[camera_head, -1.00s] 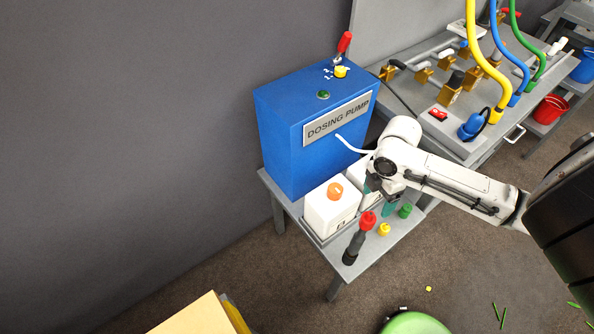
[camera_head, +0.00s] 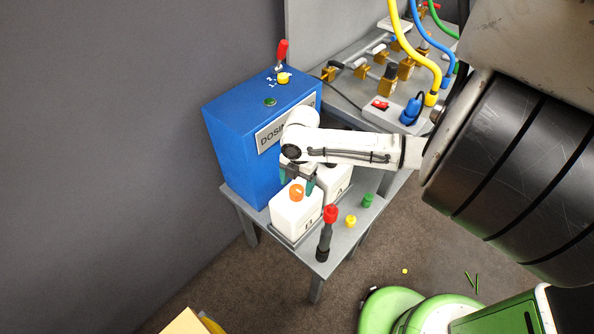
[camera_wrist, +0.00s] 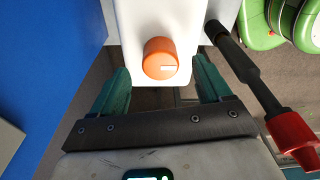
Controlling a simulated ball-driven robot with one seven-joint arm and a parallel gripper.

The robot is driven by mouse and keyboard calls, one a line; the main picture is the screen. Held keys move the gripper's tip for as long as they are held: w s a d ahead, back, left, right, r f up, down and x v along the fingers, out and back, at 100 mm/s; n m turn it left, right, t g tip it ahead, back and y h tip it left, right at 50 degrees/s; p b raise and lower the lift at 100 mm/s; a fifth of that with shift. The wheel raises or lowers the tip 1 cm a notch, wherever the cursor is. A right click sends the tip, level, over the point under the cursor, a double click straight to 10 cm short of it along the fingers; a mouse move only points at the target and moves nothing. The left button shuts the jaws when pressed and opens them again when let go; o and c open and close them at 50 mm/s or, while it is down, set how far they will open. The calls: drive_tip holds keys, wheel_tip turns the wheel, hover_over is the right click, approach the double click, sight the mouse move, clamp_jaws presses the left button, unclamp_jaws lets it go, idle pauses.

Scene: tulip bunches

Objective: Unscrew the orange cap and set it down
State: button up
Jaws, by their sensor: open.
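The orange cap (camera_head: 297,191) sits on top of the white canister (camera_head: 291,217) nearest the front, on the grey table beside the blue dosing pump. In the wrist view the orange cap (camera_wrist: 160,57) shows between and a little ahead of my two teal fingertips, touching neither. My gripper (camera_head: 297,180) is open and empty, close to the cap. In the wrist view my gripper (camera_wrist: 161,82) has a wide gap between its fingers. The cap's threads are hidden.
A dark tool with a red top (camera_head: 325,232) stands just right of the canister. A yellow cap (camera_head: 351,221) and a green cap (camera_head: 368,200) stand on the table's right side. The blue dosing pump (camera_head: 238,150) rises behind. A second white canister (camera_head: 338,176) stands alongside.

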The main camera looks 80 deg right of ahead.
sight(296, 189)
drive_tip(key=shift+a+f, duration=0.2)
drive_tip(key=shift+f, duration=1.4)
drive_tip(key=shift+c, duration=0.2)
drive_tip(key=c, duration=1.1)
drive_tip(key=shift+o, duration=0.2)
drive_tip(key=n, duration=0.2)
drive_tip(key=shift+r+n, duration=0.1)
drive_tip(key=shift+n, duration=0.2)
drive_tip(key=n, duration=0.2)
drive_tip(key=shift+n+g, duration=0.3)
drive_tip(key=n, duration=0.5)
drive_tip(key=shift+g+p, duration=0.3)
